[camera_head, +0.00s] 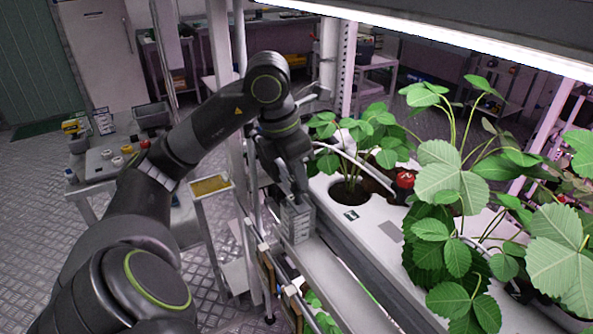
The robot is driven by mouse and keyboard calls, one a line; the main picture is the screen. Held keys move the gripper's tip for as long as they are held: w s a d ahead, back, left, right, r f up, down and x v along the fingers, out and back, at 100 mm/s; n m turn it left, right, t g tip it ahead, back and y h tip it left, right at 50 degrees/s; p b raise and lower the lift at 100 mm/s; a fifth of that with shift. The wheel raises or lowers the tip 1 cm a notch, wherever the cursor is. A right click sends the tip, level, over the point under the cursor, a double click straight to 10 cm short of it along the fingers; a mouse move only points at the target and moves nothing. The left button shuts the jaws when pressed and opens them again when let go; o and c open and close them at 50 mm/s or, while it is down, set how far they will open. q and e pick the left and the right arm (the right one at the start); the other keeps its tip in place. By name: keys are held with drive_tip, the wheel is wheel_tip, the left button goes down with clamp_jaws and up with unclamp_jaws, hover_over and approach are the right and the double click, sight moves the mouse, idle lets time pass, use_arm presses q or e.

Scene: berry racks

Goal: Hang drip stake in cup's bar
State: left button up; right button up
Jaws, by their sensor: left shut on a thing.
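My left gripper (298,193) reaches down from the left arm to the edge of the rack. It is shut on what seems to be the drip stake, mostly hidden by the fingers. A thin pale tube (348,155) arcs from near the gripper to the right, past the plant. A small grey ribbed cup (297,224) stands just below the fingertips on the rack's front ledge. I cannot tell whether the stake touches the cup's bar. My right gripper is not in view.
The white planting gutter (345,217) carries leafy strawberry plants (452,178) on the right, with a red round thing (405,180) among them. Rack posts (240,150) stand beside the arm. A yellow-topped tray (210,186) and a side table (97,168) are at left.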

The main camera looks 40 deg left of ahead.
use_arm(q)
drive_tip(key=shift+s+b+x, duration=0.15)
drive_tip(key=shift+b+x, duration=0.55)
drive_tip(key=shift+x, duration=0.05)
drive_tip(key=shift+s+b+x, duration=0.2)
drive_tip(key=shift+b+x, duration=0.45)
drive_tip(key=shift+x, duration=0.05)
drive_tip(key=o, duration=1.4)
drive_tip(key=shift+a, duration=0.15)
drive_tip(key=shift+o, duration=0.2)
drive_tip(key=shift+w+d+p+v, duration=0.1)
drive_tip(key=shift+w+p+v, duration=0.1)
drive_tip(key=shift+p+v, duration=0.8)
drive_tip(key=shift+w+d+p+v, duration=0.1)
drive_tip(key=shift+w+p+v, duration=0.15)
drive_tip(key=shift+p+v, duration=0.75)
drive_tip(key=shift+w+d+p+v, duration=0.1)
drive_tip(key=shift+w+p+v, duration=0.1)
drive_tip(key=shift+p+v, duration=0.8)
drive_tip(key=shift+r, duration=0.1)
